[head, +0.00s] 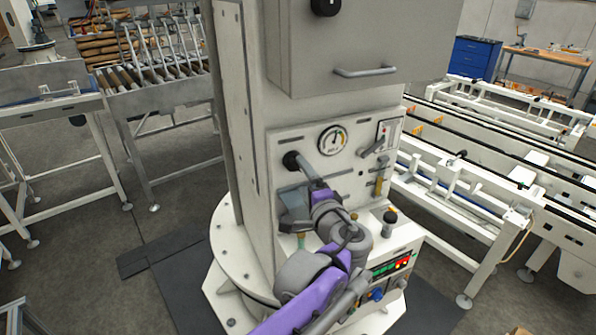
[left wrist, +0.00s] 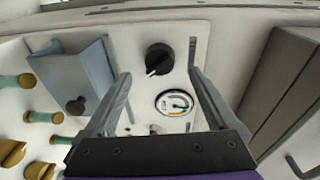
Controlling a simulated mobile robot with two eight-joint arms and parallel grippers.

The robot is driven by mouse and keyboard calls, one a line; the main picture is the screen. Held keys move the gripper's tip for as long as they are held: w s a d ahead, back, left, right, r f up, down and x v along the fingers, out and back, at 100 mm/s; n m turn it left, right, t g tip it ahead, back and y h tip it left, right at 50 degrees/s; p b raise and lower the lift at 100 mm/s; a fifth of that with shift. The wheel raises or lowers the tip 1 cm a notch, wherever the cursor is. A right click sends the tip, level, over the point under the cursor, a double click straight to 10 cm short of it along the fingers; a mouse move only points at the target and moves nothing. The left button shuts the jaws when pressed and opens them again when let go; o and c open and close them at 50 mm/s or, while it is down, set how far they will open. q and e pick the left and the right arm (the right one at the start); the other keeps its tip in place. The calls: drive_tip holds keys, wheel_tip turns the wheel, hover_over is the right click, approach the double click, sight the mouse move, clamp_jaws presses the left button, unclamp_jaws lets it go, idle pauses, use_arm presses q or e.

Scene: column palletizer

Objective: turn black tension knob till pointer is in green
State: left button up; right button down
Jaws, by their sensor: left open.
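The black tension knob (head: 291,160) is on the left of the column's front panel. It also shows in the left wrist view (left wrist: 159,59), with a pale mark on its lower left. The round white gauge (head: 332,140) is right of the knob; in the wrist view the gauge (left wrist: 174,103) shows green and yellow marks, but its pointer is too small to read surely. My left gripper (head: 304,167) is close to the knob, partly overlapping it. In the wrist view its open fingers (left wrist: 158,76) flank the line to the knob, with nothing held. I cannot tell any contact. My right gripper is not in view.
A blue-grey box (left wrist: 75,72) juts out left of the fingers in the wrist view. A lever (head: 374,148) is right of the gauge. A cabinet with a handle (head: 365,71) overhangs the panel. Conveyors (head: 450,190) stand at right.

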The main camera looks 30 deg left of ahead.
use_arm(q)
drive_tip(key=v, duration=0.5)
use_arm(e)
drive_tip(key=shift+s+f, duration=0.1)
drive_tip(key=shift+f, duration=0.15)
use_arm(q)
drive_tip(key=s+a+f+n+g+h, duration=0.1)
drive_tip(key=s+f+n+g+h, duration=0.15)
drive_tip(key=s+f, duration=0.45)
drive_tip(key=s+f+n+g+h, duration=0.2)
drive_tip(key=s+f+h, duration=0.15)
drive_tip(key=f, duration=0.55)
drive_tip(key=s+d+f+n+g+h, duration=0.1)
drive_tip(key=s+d+f+n+h, duration=0.2)
drive_tip(key=s+d+f+h, duration=0.3)
wheel_tip(320, 180, down, 4)
drive_tip(key=s+d, duration=0.2)
drive_tip(key=shift+s+r+h, duration=0.25)
drive_tip(key=shift+s+h, duration=0.1)
drive_tip(key=shift+h, duration=0.05)
drive_tip(key=shift+n, duration=0.25)
